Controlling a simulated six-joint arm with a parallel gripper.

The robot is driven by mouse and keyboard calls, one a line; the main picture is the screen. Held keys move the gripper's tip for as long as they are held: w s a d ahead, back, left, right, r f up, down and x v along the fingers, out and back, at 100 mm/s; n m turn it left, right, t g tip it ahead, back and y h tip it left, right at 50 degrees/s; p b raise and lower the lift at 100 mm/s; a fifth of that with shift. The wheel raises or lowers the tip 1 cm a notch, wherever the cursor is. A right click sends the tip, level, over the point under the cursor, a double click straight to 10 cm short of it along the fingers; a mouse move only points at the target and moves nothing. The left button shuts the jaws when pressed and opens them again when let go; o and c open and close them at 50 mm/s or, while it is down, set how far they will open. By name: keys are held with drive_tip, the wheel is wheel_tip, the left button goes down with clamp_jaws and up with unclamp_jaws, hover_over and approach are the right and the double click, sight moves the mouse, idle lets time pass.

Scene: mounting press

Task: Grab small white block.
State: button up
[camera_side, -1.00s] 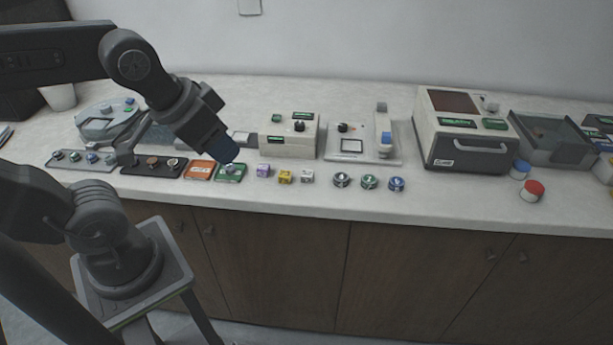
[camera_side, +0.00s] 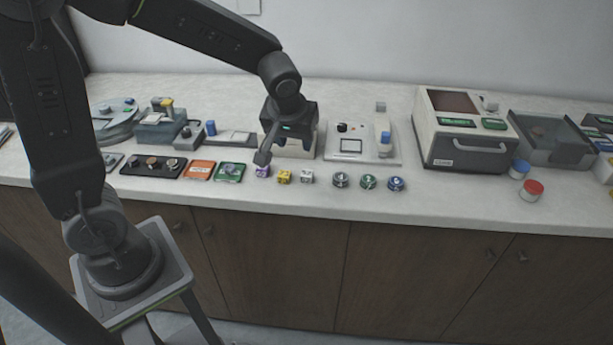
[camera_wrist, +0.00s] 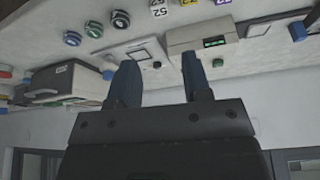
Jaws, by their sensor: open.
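The small white block (camera_side: 307,176) sits on the counter near its front edge, at the right end of a short row beside the yellow block (camera_side: 285,177) and purple block (camera_side: 263,171). In the wrist view, which is upside down, the white block (camera_wrist: 158,9) shows at the top with dark digits. My gripper (camera_wrist: 160,60) is open and empty, with two blue fingers apart. In the side view my gripper (camera_side: 288,138) is above and behind the blocks, slightly left of the white one, not touching it. Its fingertips are hard to make out there.
Three round pieces (camera_side: 368,182) lie right of the white block. A beige control box (camera_side: 316,146) stands behind the blocks, partly hidden by my gripper, with a white device (camera_side: 380,157) to its right. Orange (camera_side: 199,171) and green (camera_side: 230,172) pads lie left.

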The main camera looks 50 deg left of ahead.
hover_over(306, 173)
drive_tip(key=s+d, duration=0.2)
drive_tip(key=shift+n, duration=0.4)
wheel_tip(306, 173, down, 10)
drive_tip(key=shift+d+f, duration=0.1)
drive_tip(key=shift+f, duration=0.1)
drive_tip(key=shift+a+x, duration=0.15)
drive_tip(key=shift+x, duration=1.25)
drive_tip(key=shift+a+x, duration=0.2)
drive_tip(key=shift+x, duration=1.2)
drive_tip(key=shift+w+r, duration=0.15)
drive_tip(key=shift+c, duration=0.3)
drive_tip(key=c, duration=0.6)
